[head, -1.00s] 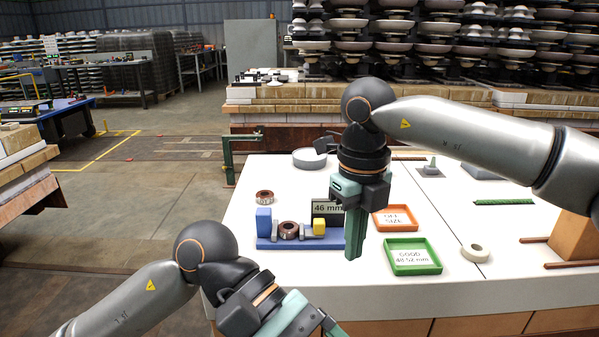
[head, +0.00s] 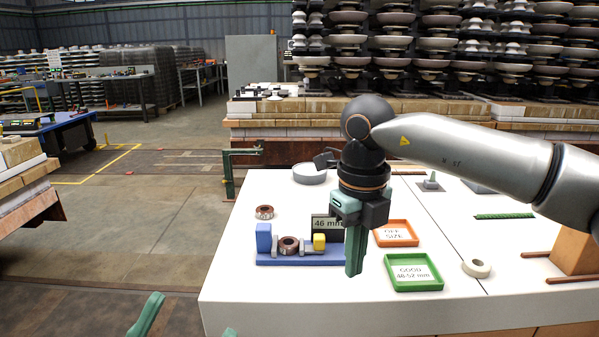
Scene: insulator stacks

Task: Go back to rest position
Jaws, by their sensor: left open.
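My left gripper (head: 190,316) is at the bottom edge of the head view, in front of the white table (head: 250,305). Only its two green fingers show, spread wide apart with nothing between them. My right gripper (head: 355,262) points down over the table, just right of the blue measuring fixture (head: 300,259). Its fingers overlap from this side, so any gap between them is hidden. A brown ring (head: 289,245) sits in the fixture, beside a display reading 46 mm (head: 325,224). Another brown ring (head: 264,212) lies on the table behind the fixture.
An orange OFF SIZE tray (head: 396,243) and a green GOOD tray (head: 414,286) stand right of my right gripper. A pale ring (head: 476,268) lies further right. A grey round dish (head: 310,174) is at the back. The table's front left is clear.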

